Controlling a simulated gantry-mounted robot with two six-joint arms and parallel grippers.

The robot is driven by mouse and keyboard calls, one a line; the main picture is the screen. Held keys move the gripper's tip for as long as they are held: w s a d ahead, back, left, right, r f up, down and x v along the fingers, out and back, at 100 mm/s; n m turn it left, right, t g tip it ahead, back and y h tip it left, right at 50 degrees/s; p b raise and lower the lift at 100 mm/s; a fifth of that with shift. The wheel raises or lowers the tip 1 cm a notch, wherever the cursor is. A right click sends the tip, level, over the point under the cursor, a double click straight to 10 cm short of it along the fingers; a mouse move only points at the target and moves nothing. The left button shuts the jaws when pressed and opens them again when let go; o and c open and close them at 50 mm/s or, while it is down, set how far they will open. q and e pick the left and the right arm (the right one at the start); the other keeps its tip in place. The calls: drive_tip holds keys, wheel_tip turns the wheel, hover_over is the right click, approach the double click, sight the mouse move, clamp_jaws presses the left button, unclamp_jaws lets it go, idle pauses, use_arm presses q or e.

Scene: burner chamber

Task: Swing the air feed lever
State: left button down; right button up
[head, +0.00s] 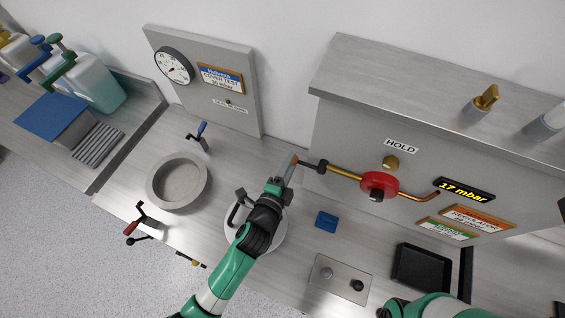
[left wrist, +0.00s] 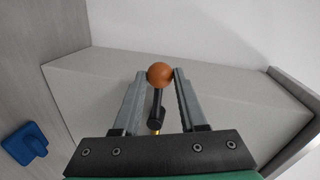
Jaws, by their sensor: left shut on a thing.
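The air feed lever is a dark arm (head: 307,164) at the left end of a brass pipe, in front of the grey panel. In the left wrist view its orange-brown ball knob (left wrist: 160,74) sits between my fingers, with the dark rod (left wrist: 156,108) below it. My left gripper (head: 288,170) is shut on the lever's knob, and it also shows in the left wrist view (left wrist: 159,82). The fingers hide much of the knob in the head view. My right gripper is out of view.
A red valve wheel (head: 379,186) sits on the pipe, below a "HOLD" label (head: 401,146). A "17 mbar" display (head: 466,190) is to its right. A round grey basin (head: 178,182), a blue block (head: 326,221) and a black tray (head: 421,268) are on the bench.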

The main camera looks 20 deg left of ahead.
use_arm(q)
drive_tip(key=shift+r, duration=0.15)
drive_tip(key=shift+c, duration=2.3)
unclamp_jaws()
drive_tip(key=d+v, duration=0.1)
drive_tip(key=v, duration=1)
drive_tip(key=shift+s+a+p, duration=0.25)
drive_tip(key=shift+a+p, duration=0.2)
drive_tip(key=shift+a, duration=0.05)
